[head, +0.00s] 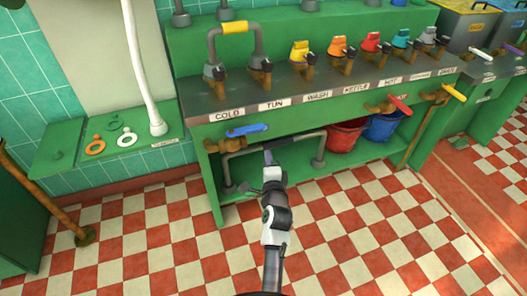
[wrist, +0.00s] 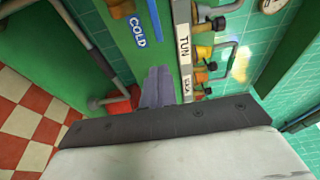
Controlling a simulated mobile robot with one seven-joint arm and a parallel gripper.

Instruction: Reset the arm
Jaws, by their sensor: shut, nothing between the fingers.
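My arm reaches up from the bottom middle of the head view. My gripper (head: 268,157) is at its far end, in front of the green counter (head: 300,135), just below the blue lever. In the wrist view my gripper (wrist: 158,85) shows as grey fingers closed together, with nothing held between them. The fingers appear against the green front near the COLD label (wrist: 138,31). Whether they touch anything, I cannot tell.
The counter carries a row of coloured taps (head: 338,48). A blue lever (head: 247,130) and red lever (head: 400,104) stick out from its front. Red (head: 346,136) and blue (head: 384,126) buckets stand beneath. The checkered floor (head: 150,240) is open.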

